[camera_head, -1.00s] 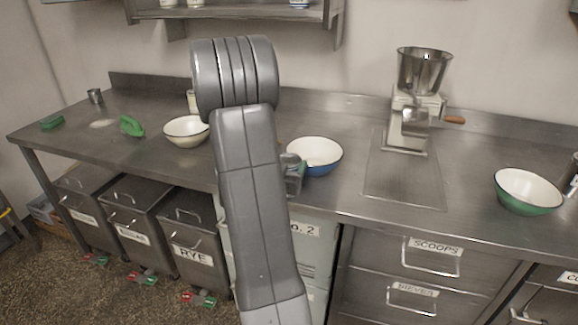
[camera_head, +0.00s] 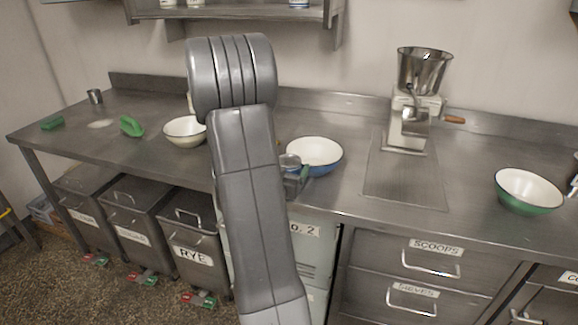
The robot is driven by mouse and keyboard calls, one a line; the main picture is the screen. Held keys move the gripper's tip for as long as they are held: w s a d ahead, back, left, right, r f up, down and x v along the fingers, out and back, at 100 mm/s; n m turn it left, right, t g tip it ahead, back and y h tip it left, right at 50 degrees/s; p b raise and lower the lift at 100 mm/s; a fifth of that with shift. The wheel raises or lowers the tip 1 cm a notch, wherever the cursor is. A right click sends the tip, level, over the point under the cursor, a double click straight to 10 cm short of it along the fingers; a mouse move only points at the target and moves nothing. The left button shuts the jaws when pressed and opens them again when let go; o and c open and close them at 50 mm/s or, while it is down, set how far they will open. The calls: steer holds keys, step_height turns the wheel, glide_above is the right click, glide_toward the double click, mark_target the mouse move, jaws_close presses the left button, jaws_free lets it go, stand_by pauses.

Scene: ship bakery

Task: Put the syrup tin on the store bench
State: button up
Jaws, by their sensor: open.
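My arm stands upright in the middle of the picture and hides part of the bench (camera_head: 330,190). My gripper (camera_head: 295,178) shows only in part, to the right of the arm, just in front of the blue-rimmed bowl (camera_head: 316,152). Its jaws are open; the fingertips are not clearly visible. I cannot make out the syrup tin for certain. A small grey metal tin or cup (camera_head: 96,97) stands at the far left of the bench. Only the lower parts of several containers show on the wall shelf (camera_head: 240,14), and their labels cannot be read.
A cream bowl (camera_head: 185,132), a green scoop-like thing (camera_head: 131,126) and a green block (camera_head: 52,123) are on the left. A mill (camera_head: 412,110) and a green bowl (camera_head: 528,190) are on the right. Labelled bins (camera_head: 192,245) and drawers (camera_head: 430,265) sit below.

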steer(key=shift+o, duration=0.5)
steer(key=b+v, duration=0.1)
steer(key=v, duration=0.9)
steer(key=shift+s, duration=0.2)
glide_toward(293, 155)
steer(key=x, duration=0.4)
steer(key=shift+a+f+b, duration=0.25)
steer(key=shift+a+b, duration=0.1)
steer(key=shift+b, duration=0.05)
steer(key=p+x, duration=0.1)
steer(key=x, duration=0.4)
steer(key=shift+w+d, duration=0.1)
steer(key=shift+d, duration=0.1)
jaws_close()
